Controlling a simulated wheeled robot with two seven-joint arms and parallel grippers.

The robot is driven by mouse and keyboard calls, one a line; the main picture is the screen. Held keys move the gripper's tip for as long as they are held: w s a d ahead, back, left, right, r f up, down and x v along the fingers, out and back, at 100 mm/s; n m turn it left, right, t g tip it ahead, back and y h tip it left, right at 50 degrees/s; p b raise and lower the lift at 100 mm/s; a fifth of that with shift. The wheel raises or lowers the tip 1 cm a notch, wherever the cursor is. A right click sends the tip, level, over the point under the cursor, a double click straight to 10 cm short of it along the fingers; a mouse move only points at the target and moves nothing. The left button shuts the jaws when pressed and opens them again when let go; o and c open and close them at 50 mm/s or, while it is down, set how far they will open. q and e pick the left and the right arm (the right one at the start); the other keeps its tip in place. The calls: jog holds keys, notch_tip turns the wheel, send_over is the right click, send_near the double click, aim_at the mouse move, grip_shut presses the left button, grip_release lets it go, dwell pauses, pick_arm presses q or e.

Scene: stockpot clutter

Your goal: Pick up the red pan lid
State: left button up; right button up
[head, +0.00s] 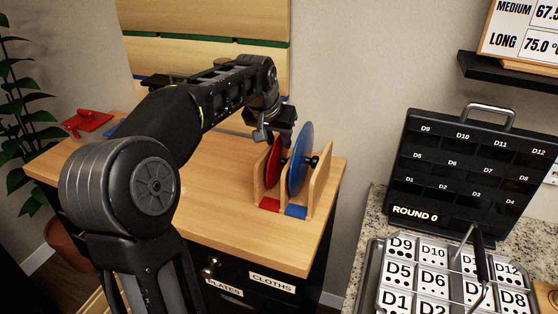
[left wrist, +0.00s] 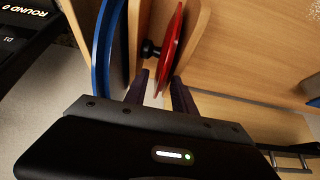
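The red pan lid (head: 272,164) stands on edge in a wooden rack (head: 321,181), left of a blue lid (head: 303,150). In the left wrist view the red lid (left wrist: 174,42) shows nearly edge-on, its black knob (left wrist: 151,50) facing the blue lid (left wrist: 103,48). My left gripper (head: 270,135) is above the red lid's top edge. In the left wrist view its two fingers (left wrist: 160,95) are apart, one on each side of the red rim. I cannot tell whether either finger touches the lid. My right gripper is not in view.
The rack stands near the right end of a wooden counter (head: 220,215). A red object (head: 88,122) lies at its far left. To the right are a black labelled case (head: 470,170) and a metal tray of numbered tiles (head: 370,275). The counter's front middle is clear.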

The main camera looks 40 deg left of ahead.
pick_arm(q)
grip_shut()
dwell(1.1)
